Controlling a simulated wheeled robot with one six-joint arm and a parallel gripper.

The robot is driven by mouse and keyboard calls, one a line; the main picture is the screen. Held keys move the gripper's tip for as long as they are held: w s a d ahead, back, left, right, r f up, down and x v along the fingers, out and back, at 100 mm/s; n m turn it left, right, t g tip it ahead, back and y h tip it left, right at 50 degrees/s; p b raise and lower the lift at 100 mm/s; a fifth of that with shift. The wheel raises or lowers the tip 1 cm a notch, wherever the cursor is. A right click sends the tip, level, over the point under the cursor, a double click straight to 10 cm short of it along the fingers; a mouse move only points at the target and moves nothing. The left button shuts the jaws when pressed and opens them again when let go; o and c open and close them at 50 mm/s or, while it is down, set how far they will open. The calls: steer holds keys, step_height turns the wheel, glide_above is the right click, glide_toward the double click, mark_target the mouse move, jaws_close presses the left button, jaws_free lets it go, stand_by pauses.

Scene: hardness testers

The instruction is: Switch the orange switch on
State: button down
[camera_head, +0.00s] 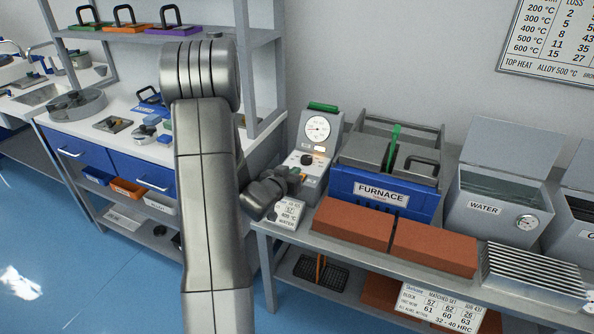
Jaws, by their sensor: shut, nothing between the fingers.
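The grey control box (309,128) stands at the left end of the bench, beside the furnace. It has a round white dial (317,129), a dark knob (307,160) and a green bar on top. My gripper (297,177) is at the lower front of this box, shut and empty, seen small from behind my wrist. A small orange-yellow spot shows by the fingers, but I cannot tell whether it is the orange switch. My wrist and fingers cover part of the lower panel, so the switch's position and any contact are unclear.
The blue furnace (354,185) with a green upright handle stands right of the box. Orange-brown bricks (434,247) lie along the bench's front. A water tank (497,212) is farther right. A label card (285,214) sits below my wrist. A shelf unit stands left.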

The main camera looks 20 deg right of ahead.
steer(key=v, duration=0.5)
steer(key=shift+s+d, duration=0.1)
steer(key=shift+d, duration=0.1)
